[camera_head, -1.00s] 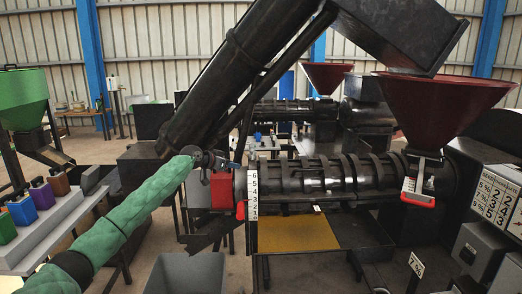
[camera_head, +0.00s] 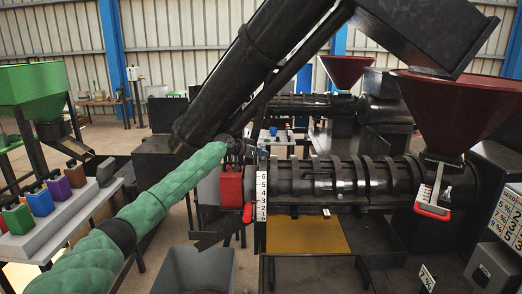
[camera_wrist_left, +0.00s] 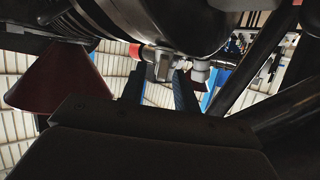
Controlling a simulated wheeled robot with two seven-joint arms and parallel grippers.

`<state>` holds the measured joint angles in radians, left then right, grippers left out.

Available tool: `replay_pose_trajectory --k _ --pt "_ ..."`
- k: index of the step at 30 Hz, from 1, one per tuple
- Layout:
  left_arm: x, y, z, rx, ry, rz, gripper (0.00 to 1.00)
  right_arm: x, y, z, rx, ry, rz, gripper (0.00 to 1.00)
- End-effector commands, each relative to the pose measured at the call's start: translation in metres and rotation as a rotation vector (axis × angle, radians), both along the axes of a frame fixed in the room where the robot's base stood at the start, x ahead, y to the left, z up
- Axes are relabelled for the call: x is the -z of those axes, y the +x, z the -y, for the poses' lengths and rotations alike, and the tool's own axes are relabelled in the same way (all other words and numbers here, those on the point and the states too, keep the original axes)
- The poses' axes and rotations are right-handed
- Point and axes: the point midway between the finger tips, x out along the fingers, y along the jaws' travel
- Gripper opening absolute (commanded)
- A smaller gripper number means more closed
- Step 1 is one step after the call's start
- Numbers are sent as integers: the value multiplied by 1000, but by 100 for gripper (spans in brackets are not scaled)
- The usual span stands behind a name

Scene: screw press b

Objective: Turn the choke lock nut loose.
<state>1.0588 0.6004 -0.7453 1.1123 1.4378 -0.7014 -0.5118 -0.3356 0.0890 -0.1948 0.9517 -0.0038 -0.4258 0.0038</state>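The screw press (camera_head: 345,178) lies across the middle of the head view, with a white numbered scale (camera_head: 262,193) at its left end. A red lever (camera_head: 248,213) hangs beside the scale. My left gripper (camera_head: 240,147), on the green-sleeved arm, is at this choke end, its fingers mostly hidden. In the left wrist view its two dark fingers (camera_wrist_left: 160,88) stand apart. A small grey metal piece (camera_wrist_left: 163,68) shows between and just beyond the fingertips, under the dark barrel; I cannot tell whether it is the lock nut or whether they touch it. My right gripper is not in view.
A red block (camera_head: 231,186) sits left of the scale. A thick black inclined tube (camera_head: 255,75) passes just above my left gripper. A dark red hopper (camera_head: 458,105) stands at right, a grey bin (camera_head: 195,272) below, and coloured containers (camera_head: 60,190) at left.

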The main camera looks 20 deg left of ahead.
Motion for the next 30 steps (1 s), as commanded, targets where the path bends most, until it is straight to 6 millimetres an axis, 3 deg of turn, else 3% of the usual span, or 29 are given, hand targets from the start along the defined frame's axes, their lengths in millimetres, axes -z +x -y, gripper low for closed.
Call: replay_pose_trajectory --k 11,16,30 --pt "2 4 3 0 0 0 31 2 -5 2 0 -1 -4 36" --pt "2 4 3 0 0 0 0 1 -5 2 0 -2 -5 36" --pt "0 4 4 -39 0 1 0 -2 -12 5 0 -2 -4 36"
